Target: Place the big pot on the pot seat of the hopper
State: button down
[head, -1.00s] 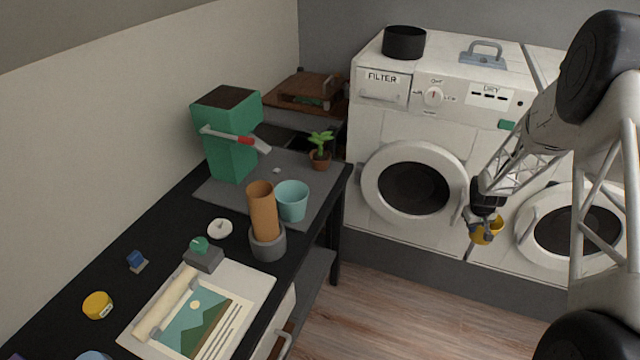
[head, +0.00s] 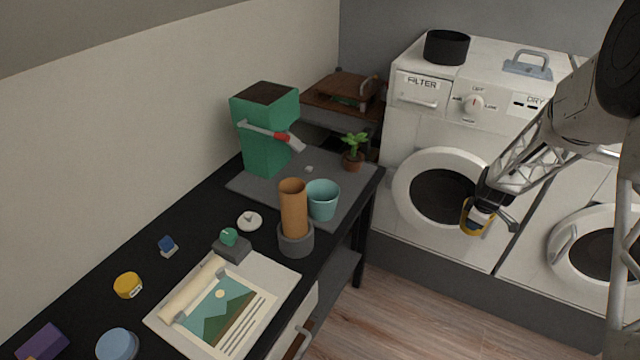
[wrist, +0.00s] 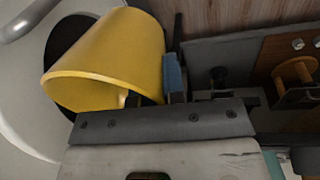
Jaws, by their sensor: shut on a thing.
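My gripper (head: 482,208) is shut on a yellow pot (head: 467,217), held in the air in front of the left washing machine. In the wrist view the yellow pot (wrist: 110,60) lies tilted, its wide rim to the lower left, with a blue finger pad (wrist: 172,75) against it. The green hopper (head: 268,135), with a red-and-grey lever, stands at the back of the black desk on a grey board (head: 255,188). A small pale piece (head: 309,169) lies on that board; I cannot tell whether it is the pot seat. A teal pot (head: 322,201) stands at the board's front edge.
An orange cylinder in a grey holder (head: 296,240) and a potted plant (head: 353,151) stand near the teal pot. A picture sheet (head: 235,310) and several small items lie on the near desk (head: 200,215). Open floor separates desk and machines.

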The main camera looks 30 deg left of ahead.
jog(key=s+a+r+n+g, duration=0.1)
jog(key=s+a+r+n, duration=0.3)
jog(key=a+n, duration=0.3)
jog(key=s+a+r+n+g+y, duration=0.1)
jog(key=s+a+r+n, duration=0.4)
jog(key=a+n, duration=0.3)
jog(key=shift+s+a, duration=0.25)
jog(key=shift+s, duration=0.2)
jog(key=a, duration=2.7)
jog(key=shift+a, duration=0.35)
jog(key=shift+a, duration=0.1)
jog(key=a, duration=0.3)
jog(key=shift+a, duration=0.35)
jog(key=shift+a+f, duration=0.2)
jog(key=shift+a, duration=0.05)
jog(key=shift+f, duration=0.5)
jog(key=shift+f, duration=0.15)
